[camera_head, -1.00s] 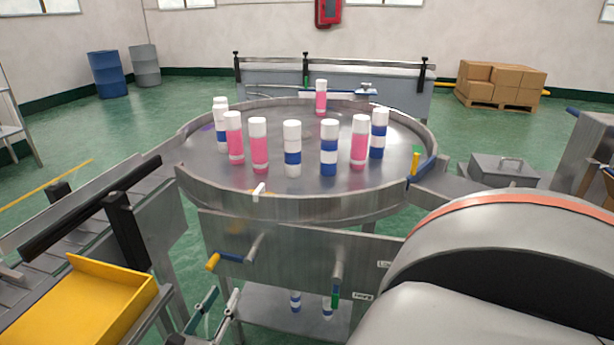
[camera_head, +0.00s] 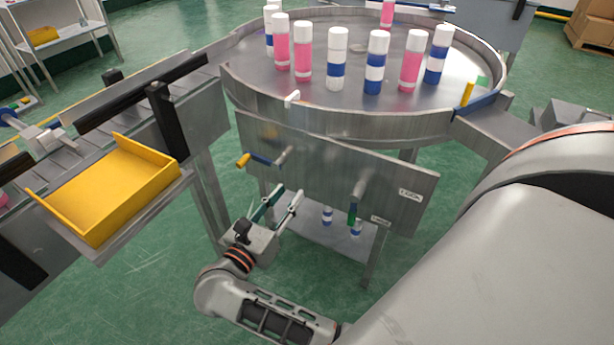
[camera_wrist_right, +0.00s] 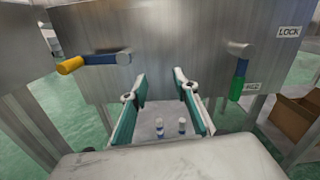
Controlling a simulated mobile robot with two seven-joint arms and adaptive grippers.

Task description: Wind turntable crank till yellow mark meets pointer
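The round metal turntable (camera_head: 345,106) carries several white-capped cans, pink or blue-banded. A white pointer-like tab (camera_head: 292,97) sits at its front rim. A small yellow upright piece (camera_head: 467,94) stands at the right rim by a blue guide; I cannot tell whether it is the yellow mark. The crank (camera_head: 262,159), with a blue arm and yellow knob, sticks out of the front panel. It also shows at upper left in the right wrist view (camera_wrist_right: 95,60). My right gripper (camera_head: 289,191) is open and empty, below the crank and apart from it. My left gripper is out of view.
A green-handled lever (camera_head: 354,200) hangs on the panel (camera_head: 385,190), right of the crank, near LOCK labels. A low shelf (camera_head: 335,245) holds two cans. A yellow tray (camera_head: 115,190) and conveyor (camera_head: 90,125) stand at left. Floor is free between tray and shelf.

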